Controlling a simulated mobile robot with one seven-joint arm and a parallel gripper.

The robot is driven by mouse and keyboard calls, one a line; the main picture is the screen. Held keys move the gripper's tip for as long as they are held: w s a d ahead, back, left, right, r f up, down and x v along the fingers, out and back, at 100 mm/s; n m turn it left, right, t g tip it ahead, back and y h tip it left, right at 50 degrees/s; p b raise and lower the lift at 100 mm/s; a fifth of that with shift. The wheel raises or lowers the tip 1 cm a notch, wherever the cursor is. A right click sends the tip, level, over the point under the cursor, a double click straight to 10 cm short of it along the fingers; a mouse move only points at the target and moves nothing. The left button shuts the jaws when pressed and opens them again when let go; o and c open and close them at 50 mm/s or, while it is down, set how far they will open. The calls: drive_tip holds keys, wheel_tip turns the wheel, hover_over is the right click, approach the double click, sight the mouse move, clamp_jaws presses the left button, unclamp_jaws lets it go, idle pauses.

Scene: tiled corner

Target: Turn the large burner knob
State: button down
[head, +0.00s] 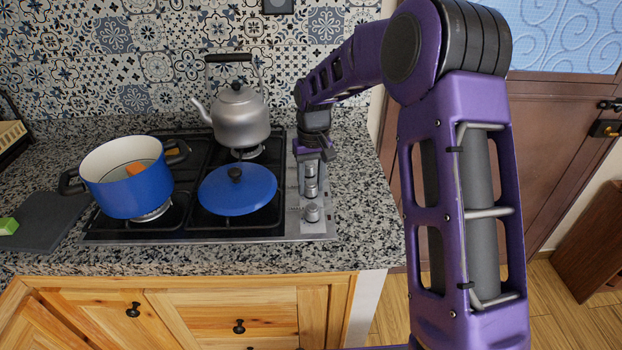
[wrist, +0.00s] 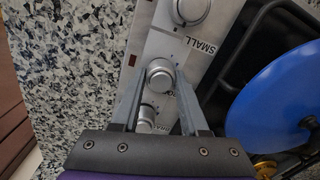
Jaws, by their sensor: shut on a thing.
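A row of silver burner knobs runs down the steel panel (head: 292,197) on the right side of the stove. My gripper (head: 311,158) points down at the back part of this row. In the wrist view, my gripper (wrist: 160,82) has one finger on each side of a round silver knob (wrist: 160,73) and is shut on it. Another knob (wrist: 147,114) shows between the fingers, closer to the palm. A further knob (wrist: 190,10) lies ahead, with the word SMALL printed near it. The lettering by the held knob is mostly hidden by the right finger.
A blue lid (head: 238,190) lies on the front burner left of the knobs. A grey kettle (head: 240,117) stands behind it, and a blue pot (head: 128,188) stands at the left. The speckled counter (head: 362,188) right of the panel is clear.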

sight(313, 181)
drive_tip(key=shift+r+n, duration=0.1)
drive_tip(key=shift+n, duration=0.4)
drive_tip(key=shift+c, duration=2.1)
unclamp_jaws()
wheel_tip(313, 181, up, 17)
drive_tip(key=p, duration=0.2)
drive_tip(key=shift+w+d+r, duration=0.15)
drive_tip(key=shift+d, duration=0.1)
